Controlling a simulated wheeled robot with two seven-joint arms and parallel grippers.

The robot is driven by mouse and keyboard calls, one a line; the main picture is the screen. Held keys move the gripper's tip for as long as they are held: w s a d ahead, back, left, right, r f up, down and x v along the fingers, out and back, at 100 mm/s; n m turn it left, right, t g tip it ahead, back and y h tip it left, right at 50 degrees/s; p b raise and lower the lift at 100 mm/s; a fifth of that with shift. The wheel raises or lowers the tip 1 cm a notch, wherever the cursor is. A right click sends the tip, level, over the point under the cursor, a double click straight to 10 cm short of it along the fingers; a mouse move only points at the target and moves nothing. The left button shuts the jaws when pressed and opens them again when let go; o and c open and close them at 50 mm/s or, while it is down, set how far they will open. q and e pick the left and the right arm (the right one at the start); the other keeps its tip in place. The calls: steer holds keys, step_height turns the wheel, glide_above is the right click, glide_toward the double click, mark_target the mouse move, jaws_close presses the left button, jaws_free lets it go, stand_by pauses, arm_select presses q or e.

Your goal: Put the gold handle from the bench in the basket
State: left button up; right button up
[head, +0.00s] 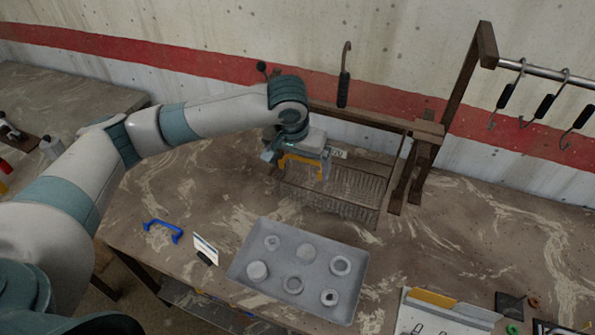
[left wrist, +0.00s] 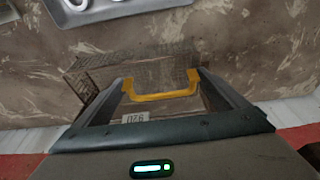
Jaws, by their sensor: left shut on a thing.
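The gold handle (head: 303,160) is a yellow-gold U-shaped pull held between the fingers of my left gripper (head: 300,166). In the left wrist view the handle (left wrist: 160,96) spans the gap between the two fingertips of the left gripper (left wrist: 161,86). The basket (head: 345,207) is a brown wire-mesh one on the bench at the back, below the rail stand. It also shows in the left wrist view (left wrist: 88,72), behind the handle. The gripper is over the basket's left part. The exact height of the handle above the mesh is hard to tell. My right gripper is out of view.
A grey tray (head: 243,268) with several round parts stands in front of the basket. A blue handle (head: 163,230) and a small card (head: 205,248) lie to the left. A wooden stand (head: 420,165) with a hook rail (head: 545,73) rises at right.

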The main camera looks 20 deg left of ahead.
arm_select(q)
steer(key=shift+b+x, duration=1.05)
steer(key=shift+x, duration=2)
steer(key=shift+s, duration=0.1)
steer(key=o, duration=0.8)
steer(key=shift+c, duration=0.2)
steer(key=shift+r, duration=0.1)
